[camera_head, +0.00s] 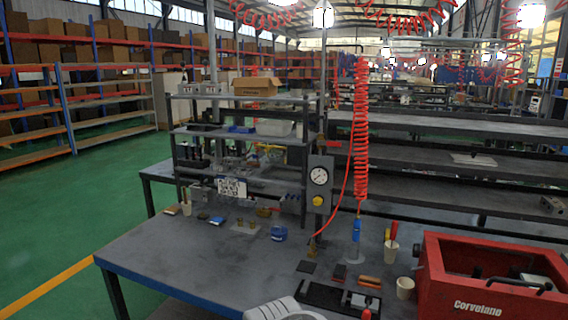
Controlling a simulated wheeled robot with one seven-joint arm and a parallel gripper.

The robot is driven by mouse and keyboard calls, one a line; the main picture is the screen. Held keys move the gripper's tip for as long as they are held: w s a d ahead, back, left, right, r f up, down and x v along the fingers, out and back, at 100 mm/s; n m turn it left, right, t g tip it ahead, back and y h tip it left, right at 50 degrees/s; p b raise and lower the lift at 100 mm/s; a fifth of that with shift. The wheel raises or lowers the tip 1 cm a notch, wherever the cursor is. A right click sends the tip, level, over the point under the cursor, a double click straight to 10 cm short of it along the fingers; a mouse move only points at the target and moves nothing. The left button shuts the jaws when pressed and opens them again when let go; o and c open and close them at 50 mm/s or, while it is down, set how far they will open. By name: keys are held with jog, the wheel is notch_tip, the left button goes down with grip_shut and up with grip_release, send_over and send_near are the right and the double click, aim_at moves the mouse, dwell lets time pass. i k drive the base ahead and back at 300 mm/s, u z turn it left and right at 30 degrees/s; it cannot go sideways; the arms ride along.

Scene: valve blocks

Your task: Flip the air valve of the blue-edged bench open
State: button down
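The blue-edged bench (190,288) is a dark-topped table in the foreground with a blue front edge. A grey panel (320,185) stands upright at the right end of its shelf rack, with a round white gauge (319,176) and a yellow knob (318,201). A small red lever-like part (331,143) shows at the top of the panel and points right. It is too small to tell its exact position. A small brass-orange fitting (313,240) is below the panel, near a red hose. My gripper's fingers do not show.
A coiled red hose (361,130) hangs right of the panel, with a blue-ended tool (356,230) below it. A red machine (490,280) fills the bench's right end. Cups, a blue tin (279,234) and small parts stand around. The bench's front left is clear.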

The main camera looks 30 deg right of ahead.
aim_at(335, 144)
jog(key=u, duration=0.3)
jog(key=i, duration=1.1)
jog(key=z, duration=0.25)
